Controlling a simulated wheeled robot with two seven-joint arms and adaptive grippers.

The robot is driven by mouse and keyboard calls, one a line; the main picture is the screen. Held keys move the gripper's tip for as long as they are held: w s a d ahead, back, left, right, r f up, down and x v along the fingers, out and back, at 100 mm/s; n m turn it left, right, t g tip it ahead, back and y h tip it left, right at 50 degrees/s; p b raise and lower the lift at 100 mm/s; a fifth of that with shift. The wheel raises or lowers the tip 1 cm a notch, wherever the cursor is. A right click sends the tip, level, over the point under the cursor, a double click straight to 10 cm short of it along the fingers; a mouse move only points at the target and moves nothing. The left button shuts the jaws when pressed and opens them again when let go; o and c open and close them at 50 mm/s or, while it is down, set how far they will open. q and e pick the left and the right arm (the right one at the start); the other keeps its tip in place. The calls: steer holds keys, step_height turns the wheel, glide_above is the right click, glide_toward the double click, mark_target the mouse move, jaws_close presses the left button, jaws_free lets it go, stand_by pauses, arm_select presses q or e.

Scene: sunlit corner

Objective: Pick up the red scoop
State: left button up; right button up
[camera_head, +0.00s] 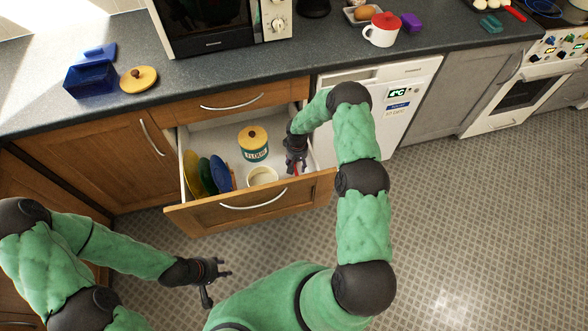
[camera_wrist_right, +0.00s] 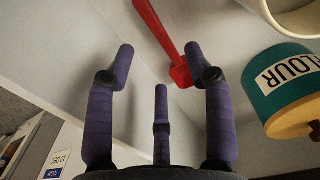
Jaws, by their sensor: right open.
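The red scoop (camera_wrist_right: 160,38) lies in the open drawer, its long handle running up to the top edge of the right wrist view and its wider end near one fingertip. In the head view only a small red bit of the scoop (camera_head: 296,170) shows beside my right gripper. My right gripper (camera_head: 295,166) is inside the drawer; its spread fingers (camera_wrist_right: 163,62) are open and empty, with the scoop just beyond them. My left gripper (camera_head: 218,286) is open and empty above the floor, in front of the drawer (camera_head: 285,194).
A flour canister (camera_head: 254,151), a cream bowl (camera_head: 262,176) and several upright plates (camera_head: 205,175) share the drawer. The drawer walls stand close around my right gripper. The counter (camera_head: 215,76) above holds a microwave (camera_head: 215,25), a blue box (camera_head: 91,78) and a red-lidded mug (camera_head: 381,36).

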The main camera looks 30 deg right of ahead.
step_height(320, 180, down, 3)
steer(key=shift+r+b, duration=0.15)
steer(key=shift+b, duration=0.15)
steer(key=shift+d+f+b, duration=0.2)
steer(key=shift+f+b, duration=0.9)
steer(key=shift+f, duration=1.45)
steer(key=shift+c, duration=0.3)
jaws_close()
